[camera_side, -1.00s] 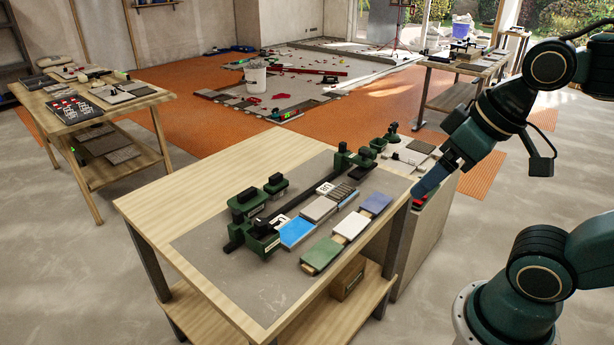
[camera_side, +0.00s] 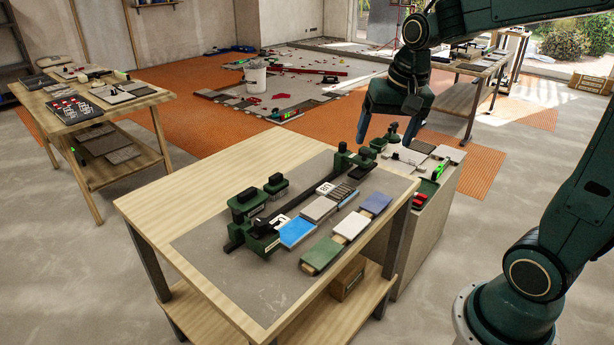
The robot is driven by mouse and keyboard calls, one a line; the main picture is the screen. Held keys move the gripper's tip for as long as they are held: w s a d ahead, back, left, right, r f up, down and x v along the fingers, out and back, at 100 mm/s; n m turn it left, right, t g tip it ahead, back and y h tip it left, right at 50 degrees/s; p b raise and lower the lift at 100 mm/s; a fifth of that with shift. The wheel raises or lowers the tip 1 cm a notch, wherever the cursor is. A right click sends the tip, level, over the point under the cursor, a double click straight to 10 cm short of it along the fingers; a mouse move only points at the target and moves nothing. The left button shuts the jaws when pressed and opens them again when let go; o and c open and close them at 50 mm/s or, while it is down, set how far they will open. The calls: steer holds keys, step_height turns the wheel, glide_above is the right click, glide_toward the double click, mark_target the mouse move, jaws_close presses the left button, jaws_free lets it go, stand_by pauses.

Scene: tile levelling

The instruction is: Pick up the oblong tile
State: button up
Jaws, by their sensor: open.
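Several tiles lie in two rows on the grey mat of the bench. The front row has a green tile (camera_side: 322,253), a white tile (camera_side: 350,226) and a slate-blue tile (camera_side: 376,203). I cannot tell which one is the oblong tile. My gripper (camera_side: 385,138) is open and empty, fingers pointing down, in the air beyond the far right end of the rows. It touches no tile.
Green blocks and clamps (camera_side: 262,240) stand along the rail. A side cabinet (camera_side: 430,210) with small items adjoins the bench's right side. The mat's (camera_side: 255,290) near left part is clear. Another table (camera_side: 135,105) stands at the left.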

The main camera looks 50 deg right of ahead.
steer(key=w+d+f+m+g, duration=0.2)
steer(key=w+d+f+m, duration=0.3)
steer(key=d, duration=0.3)
steer(key=m, duration=0.4)
glide_above(376, 202)
step_height(376, 202, down, 10)
steer(key=shift+g+y, duration=0.4)
steer(key=shift+s+f, duration=0.1)
steer(key=shift+f, duration=4.05)
steer(key=shift+f, duration=2.55)
steer(key=c, duration=0.9)
